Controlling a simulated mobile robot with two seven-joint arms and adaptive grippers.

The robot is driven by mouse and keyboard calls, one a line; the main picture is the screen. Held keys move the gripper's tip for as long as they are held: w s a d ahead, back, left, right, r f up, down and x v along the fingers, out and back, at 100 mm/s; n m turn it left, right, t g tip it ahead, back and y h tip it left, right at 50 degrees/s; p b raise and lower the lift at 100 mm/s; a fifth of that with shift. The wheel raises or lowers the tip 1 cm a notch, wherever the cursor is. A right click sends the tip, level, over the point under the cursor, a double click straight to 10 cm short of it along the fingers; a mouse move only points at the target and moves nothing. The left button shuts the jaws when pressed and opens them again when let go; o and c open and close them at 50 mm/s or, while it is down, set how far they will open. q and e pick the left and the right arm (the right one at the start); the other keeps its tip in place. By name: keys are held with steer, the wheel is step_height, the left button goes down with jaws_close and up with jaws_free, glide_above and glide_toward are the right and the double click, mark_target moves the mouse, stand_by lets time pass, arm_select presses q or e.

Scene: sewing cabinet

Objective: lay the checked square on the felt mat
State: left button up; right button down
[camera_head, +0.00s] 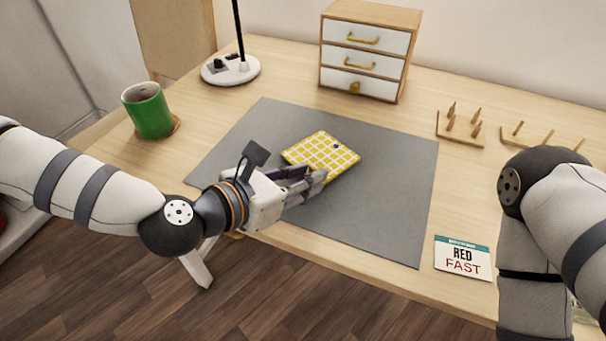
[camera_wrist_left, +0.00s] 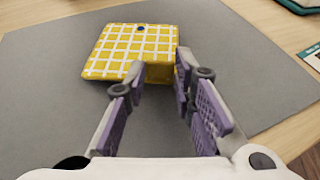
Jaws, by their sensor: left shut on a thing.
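The square also shows in the left wrist view (camera_wrist_left: 130,48). My left gripper (camera_head: 316,177) is shut on its near edge, and the pinched part sits between the purple-padded fingers (camera_wrist_left: 162,72). The square is over the middle of the grey felt mat (camera_head: 385,205); whether its underside touches the mat I cannot tell. The mat lies flat on the wooden table. My right gripper is out of view; only part of that arm shows at the right.
A green mug (camera_head: 148,112) on a coaster and a lamp base (camera_head: 231,70) stand to the left. A small drawer chest (camera_head: 360,60) is behind the mat. Peg racks (camera_head: 461,128) and a "RED FAST" card (camera_head: 463,258) are to the right. The mat around the square is clear.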

arm_select(q)
steer(key=shift+f, duration=0.35)
stand_by(0.6)
steer(key=o, duration=1)
steer(key=v, duration=0.7)
steer(key=shift+s+a+r, duration=0.15)
steer(key=shift+s, duration=0.05)
